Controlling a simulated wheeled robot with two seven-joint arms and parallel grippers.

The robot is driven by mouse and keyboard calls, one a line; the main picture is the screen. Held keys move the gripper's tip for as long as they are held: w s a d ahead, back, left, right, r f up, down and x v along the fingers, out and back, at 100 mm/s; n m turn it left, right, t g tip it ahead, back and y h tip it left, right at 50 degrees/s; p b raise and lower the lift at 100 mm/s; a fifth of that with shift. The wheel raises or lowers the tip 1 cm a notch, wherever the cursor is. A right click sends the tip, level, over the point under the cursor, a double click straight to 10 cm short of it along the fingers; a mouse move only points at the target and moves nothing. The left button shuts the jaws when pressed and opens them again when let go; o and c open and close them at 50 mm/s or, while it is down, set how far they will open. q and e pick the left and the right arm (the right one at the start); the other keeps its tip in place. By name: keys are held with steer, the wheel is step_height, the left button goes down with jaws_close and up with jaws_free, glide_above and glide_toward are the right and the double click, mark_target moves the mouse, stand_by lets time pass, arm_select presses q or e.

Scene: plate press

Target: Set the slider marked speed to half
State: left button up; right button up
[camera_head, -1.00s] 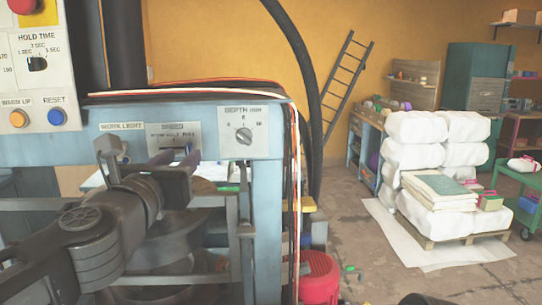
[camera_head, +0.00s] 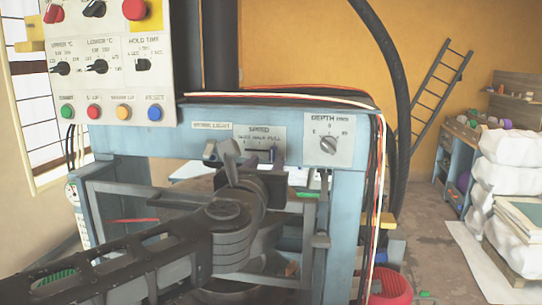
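The speed slider's plate (camera_head: 262,133) is on the blue front beam of the press, with zero, half and full marks. My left arm comes in from the lower left, and my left gripper (camera_head: 262,162) is right in front of the plate's lower part. It hides the slider's knob and most of its track, so I cannot tell the knob's setting or whether the gripper touches it. The fingers are partly hidden by the wrist, and their gap is not clear. My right gripper is not in view.
The depth dial (camera_head: 328,145) is right of the speed plate, and the work light plate (camera_head: 212,126) is left of it. A control box (camera_head: 110,75) with knobs and buttons hangs at upper left. Cables (camera_head: 375,170) run down the beam's right end. White sacks (camera_head: 512,165) stand at right.

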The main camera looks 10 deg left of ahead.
mark_target(271, 155)
arm_select(q)
steer(key=w+p, duration=0.1)
steer(key=w, duration=0.4)
steer(key=shift+w, duration=0.2)
jaws_close()
steer(key=shift+a, duration=0.1)
stand_by(1.1)
